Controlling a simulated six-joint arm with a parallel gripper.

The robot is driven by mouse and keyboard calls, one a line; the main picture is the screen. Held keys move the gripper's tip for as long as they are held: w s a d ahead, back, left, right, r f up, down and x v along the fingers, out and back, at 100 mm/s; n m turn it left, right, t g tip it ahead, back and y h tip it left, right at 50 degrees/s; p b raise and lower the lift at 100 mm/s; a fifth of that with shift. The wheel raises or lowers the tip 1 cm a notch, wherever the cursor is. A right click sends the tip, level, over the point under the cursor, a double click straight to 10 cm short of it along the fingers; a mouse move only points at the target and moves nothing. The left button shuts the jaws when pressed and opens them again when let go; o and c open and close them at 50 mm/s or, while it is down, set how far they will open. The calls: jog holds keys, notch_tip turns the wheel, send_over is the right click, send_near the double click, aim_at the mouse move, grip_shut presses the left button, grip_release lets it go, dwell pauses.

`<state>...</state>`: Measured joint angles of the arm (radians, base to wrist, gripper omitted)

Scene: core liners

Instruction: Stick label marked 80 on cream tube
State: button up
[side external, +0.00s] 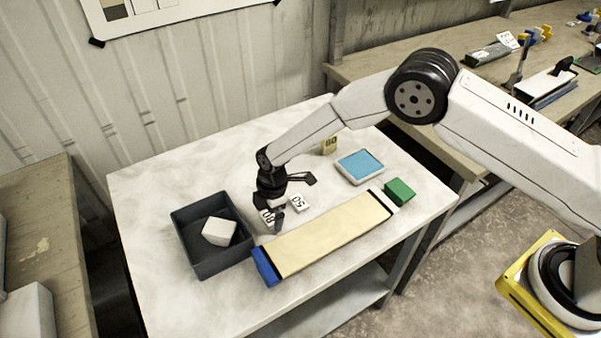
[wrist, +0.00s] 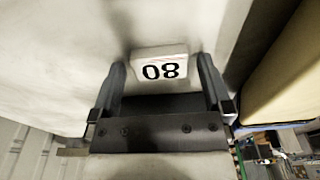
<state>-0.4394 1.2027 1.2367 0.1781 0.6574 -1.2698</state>
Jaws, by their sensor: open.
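The label marked 80 (side external: 267,216) lies on the table between the dark bin and the cream tube, partly hidden by a finger. In the wrist view the label (wrist: 160,68) reads upside down and sits between the fingertips. My gripper (side external: 294,200) is open, low over the table; its fingers also show in the wrist view (wrist: 161,80), one on each side of the label. I cannot tell whether they touch it. The cream tube (side external: 330,235) lies lengthwise on the table with a blue end at the left; its side shows in the wrist view (wrist: 290,65).
A label marked 50 (side external: 299,203) lies close to the gripper. A dark bin (side external: 205,265) holds a white block (side external: 219,231). Behind the tube are a blue-topped pad (side external: 360,166), a green block (side external: 400,191) and a small numbered cream block (side external: 329,145).

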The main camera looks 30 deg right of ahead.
aim_at(272, 216)
jog(key=c, duration=1)
jog(key=shift+r, duration=3)
jog(key=shift+c, duration=0.2)
jog(key=shift+d+r, duration=0.1)
jog(key=s+m, duration=0.1)
jog(key=d+r+m, duration=0.1)
jog(key=m, duration=0.1)
jog(key=shift+s+r, duration=0.1)
jog(key=shift+s, duration=0.25)
jog(key=s+d+r+m, duration=0.1)
jog(key=s+m, duration=0.1)
jog(key=m, duration=0.2)
jog(key=s+d+r+m+t, duration=0.1)
jog(key=s+d+r+m, duration=0.1)
jog(key=s+m, duration=0.1)
jog(key=s+d+r+m+h, duration=0.1)
jog(key=s+d+m, duration=0.1)
jog(key=s+m, duration=0.1)
jog(key=shift+s+d+r+m, duration=0.2)
jog(key=shift+s+r+m, duration=0.1)
jog(key=shift+m, duration=0.6)
jog(key=shift+s+d+r+m, duration=0.25)
jog(key=shift+s+d+m, duration=0.15)
jog(key=shift+s+m, duration=0.35)
jog(key=shift+s+d+r+m, duration=0.2)
jog(key=shift+s+d+m, duration=0.15)
jog(key=shift+s+m, duration=0.35)
jog(key=shift+w, duration=0.15)
